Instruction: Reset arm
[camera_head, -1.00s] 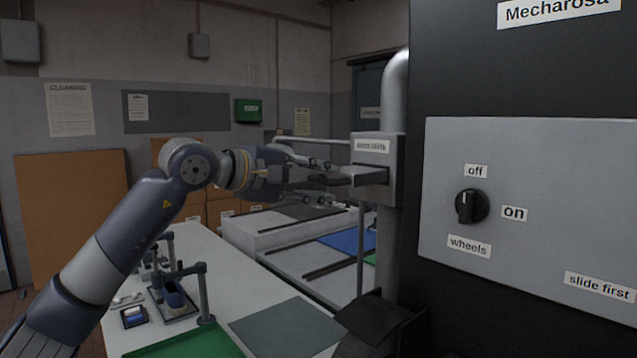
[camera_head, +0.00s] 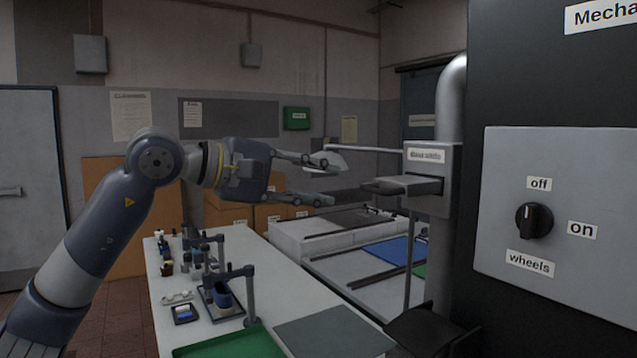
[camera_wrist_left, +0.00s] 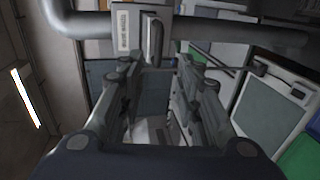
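My left gripper (camera_head: 328,180) is in the middle of the head view, above the white bench. Its two fingers are spread apart with nothing between them, and it points right toward the grey slide handle (camera_head: 402,186). The handle sticks out of the labelled grey box (camera_head: 432,160) on the pipe, and a gap shows between it and the fingertips. In the left wrist view the open fingers (camera_wrist_left: 160,85) show with the handle (camera_wrist_left: 153,40) beyond them, clear of both. My right gripper is in neither view.
A black machine (camera_head: 560,80) with a knob (camera_head: 533,220) marked off and on fills the right side. The white bench (camera_head: 260,270) below carries a green tray (camera_head: 235,343), a grey mat (camera_head: 330,333) and several stands. A lower worktop (camera_head: 345,270) lies behind.

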